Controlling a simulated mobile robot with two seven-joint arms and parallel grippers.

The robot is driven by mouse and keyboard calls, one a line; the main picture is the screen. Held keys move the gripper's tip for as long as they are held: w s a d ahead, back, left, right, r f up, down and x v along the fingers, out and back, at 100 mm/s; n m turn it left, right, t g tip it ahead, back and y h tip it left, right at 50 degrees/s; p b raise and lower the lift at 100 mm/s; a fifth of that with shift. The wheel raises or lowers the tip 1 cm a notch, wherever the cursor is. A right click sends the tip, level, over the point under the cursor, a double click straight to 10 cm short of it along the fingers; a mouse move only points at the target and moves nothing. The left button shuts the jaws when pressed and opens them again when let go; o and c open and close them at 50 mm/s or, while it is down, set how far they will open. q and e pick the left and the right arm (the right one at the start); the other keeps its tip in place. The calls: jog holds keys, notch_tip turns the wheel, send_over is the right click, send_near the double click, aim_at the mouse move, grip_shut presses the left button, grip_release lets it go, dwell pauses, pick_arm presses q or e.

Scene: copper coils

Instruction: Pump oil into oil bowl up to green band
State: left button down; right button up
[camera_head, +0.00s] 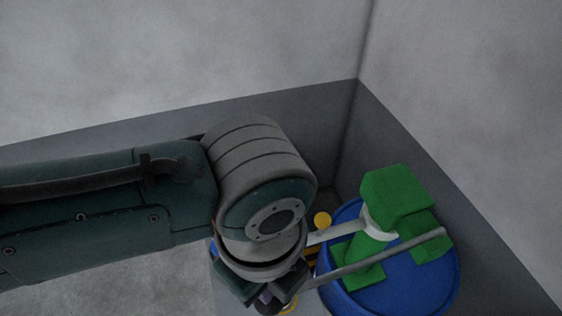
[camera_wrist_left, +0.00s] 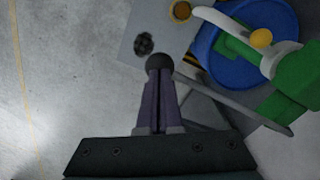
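A green pump (camera_head: 392,200) stands on a blue drum (camera_head: 425,290), with a pale spout (camera_head: 335,232) reaching left. A grey pump lever (camera_head: 375,260) runs down-left towards my left gripper (camera_head: 270,301). In the left wrist view the lever (camera_wrist_left: 235,107) ends at a black knob (camera_wrist_left: 158,61), and my left gripper (camera_wrist_left: 160,80) has its two purple fingers close together at that knob, seemingly shut on it. A small yellow-rimmed bowl (camera_wrist_left: 181,11) with a brownish inside is by the spout's end (camera_wrist_left: 205,13). No green band is discernible. My right gripper is out of view.
A dark round object (camera_wrist_left: 144,43) lies on a grey surface (camera_wrist_left: 128,50) near the bowl. Pale floor (camera_wrist_left: 70,60) on the left is clear.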

pick_arm(q)
jog(key=shift+f+b, duration=0.45)
jog(key=shift+f, duration=0.3)
notch_tip(320, 180, up, 19)
jog(key=d+p, duration=0.1)
jog(key=p, duration=1.6)
jog(key=shift+w+d+p, duration=0.25)
jog(key=shift+d+p, duration=0.05)
jog(key=shift+d, duration=0.1)
